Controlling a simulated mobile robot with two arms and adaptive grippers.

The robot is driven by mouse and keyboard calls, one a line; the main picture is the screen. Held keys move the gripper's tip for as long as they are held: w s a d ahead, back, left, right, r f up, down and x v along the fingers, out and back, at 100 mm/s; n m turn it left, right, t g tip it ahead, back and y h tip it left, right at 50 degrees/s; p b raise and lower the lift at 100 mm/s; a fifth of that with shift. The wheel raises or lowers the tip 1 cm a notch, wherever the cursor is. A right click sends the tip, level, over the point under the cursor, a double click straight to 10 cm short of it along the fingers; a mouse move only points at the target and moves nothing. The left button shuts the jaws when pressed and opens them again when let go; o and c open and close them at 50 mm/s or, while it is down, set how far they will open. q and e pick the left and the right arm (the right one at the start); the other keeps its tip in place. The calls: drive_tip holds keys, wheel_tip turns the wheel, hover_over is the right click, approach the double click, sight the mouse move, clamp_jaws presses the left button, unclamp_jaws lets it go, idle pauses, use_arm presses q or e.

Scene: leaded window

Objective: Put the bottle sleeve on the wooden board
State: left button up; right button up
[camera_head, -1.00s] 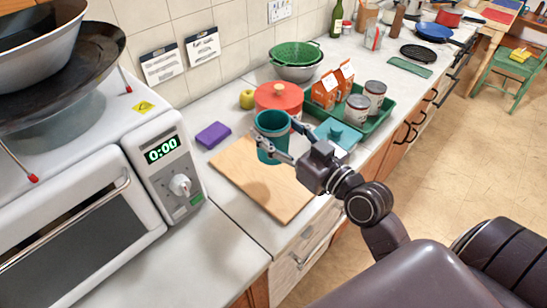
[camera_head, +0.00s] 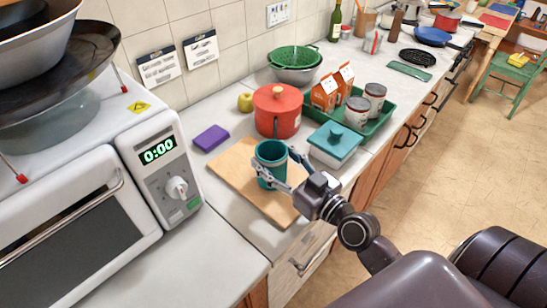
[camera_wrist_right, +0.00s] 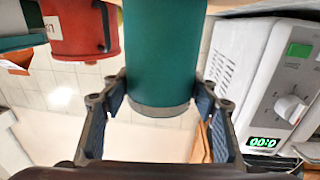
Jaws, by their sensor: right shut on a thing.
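The bottle sleeve (camera_head: 268,172) is a teal, open-topped cylinder. It stands roughly upright over the wooden board (camera_head: 250,203); I cannot tell whether its base touches the board. My right gripper (camera_head: 274,174) reaches it from the right and is shut on it, one finger on each side. In the right wrist view, which looks upside down, the sleeve (camera_wrist_right: 160,55) fills the top middle between the fingers of the right gripper (camera_wrist_right: 160,95). The sleeve hides part of the board. My left gripper is out of view.
A red pot (camera_head: 278,122) stands just behind the board, and a teal-lidded dish (camera_head: 333,146) to its right. A purple sponge (camera_head: 211,138) lies at the back left. The microwave (camera_head: 150,200) is on the left. The board's front part is clear.

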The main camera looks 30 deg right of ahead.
drive_tip(key=o, duration=1.1)
drive_tip(key=shift+f, duration=0.15)
drive_tip(key=shift+r, duration=0.25)
drive_tip(key=shift+s+d+f, duration=0.1)
drive_tip(key=shift+s+f, duration=0.15)
drive_tip(key=b+v, duration=0.4)
drive_tip(key=v, duration=0.5)
drive_tip(key=shift+s, duration=0.35)
drive_tip(key=shift+s+d+r+b, duration=0.1)
drive_tip(key=shift+s+b, duration=0.1)
drive_tip(key=shift+s, duration=0.25)
drive_tip(key=shift+s+d+r+b, duration=0.1)
drive_tip(key=shift+s+b, duration=0.05)
drive_tip(key=shift+s, duration=0.25)
